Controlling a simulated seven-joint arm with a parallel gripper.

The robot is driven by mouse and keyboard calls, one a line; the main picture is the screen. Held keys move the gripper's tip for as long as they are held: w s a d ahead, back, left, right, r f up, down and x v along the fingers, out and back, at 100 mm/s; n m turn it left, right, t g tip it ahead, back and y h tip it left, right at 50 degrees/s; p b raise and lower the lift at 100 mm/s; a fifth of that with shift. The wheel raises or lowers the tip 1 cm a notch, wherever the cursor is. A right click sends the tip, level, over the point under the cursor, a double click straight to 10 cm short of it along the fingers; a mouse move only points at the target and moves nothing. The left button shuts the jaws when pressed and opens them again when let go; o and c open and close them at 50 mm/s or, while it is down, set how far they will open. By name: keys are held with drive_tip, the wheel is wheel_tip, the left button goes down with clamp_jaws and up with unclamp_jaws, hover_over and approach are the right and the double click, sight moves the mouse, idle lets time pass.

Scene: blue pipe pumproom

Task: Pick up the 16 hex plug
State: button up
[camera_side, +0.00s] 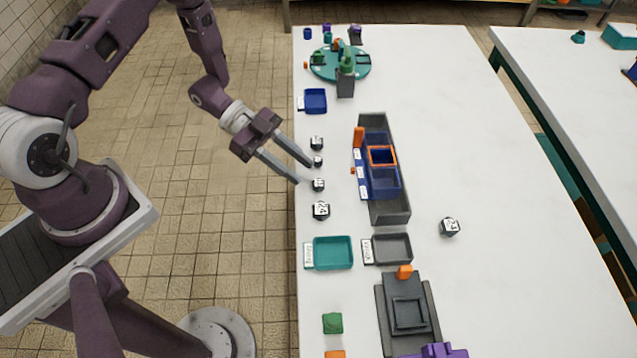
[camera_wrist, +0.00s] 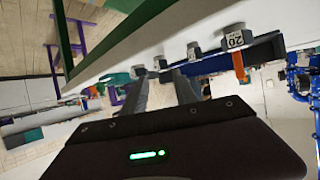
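I cannot read clearly which is 16. My gripper (camera_side: 303,172) is open and empty at the table edge, its fingers pointing at the row. The upper fingertip is close to the small plug; contact cannot be told. In the wrist view, a plug labelled about 20 (camera_wrist: 235,40) shows right of the fingers (camera_wrist: 163,82).
A grey tray (camera_side: 399,212) with blue bins (camera_side: 384,181) lies right of the row. A teal tray (camera_side: 333,253), a small grey tray (camera_side: 391,248) and a grey fixture (camera_side: 408,316) stand nearer. Another plug (camera_side: 449,226) sits alone. The table's right side is clear.

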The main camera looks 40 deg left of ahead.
sight(316, 181)
drive_tip(key=x, duration=0.4)
drive_tip(key=shift+w+d+f, duration=0.15)
drive_tip(key=shift+w+f, duration=0.1)
drive_tip(key=shift+f, duration=0.05)
drive_tip(key=shift+c, duration=0.4)
clamp_jaws()
drive_tip(key=shift+r, duration=0.15)
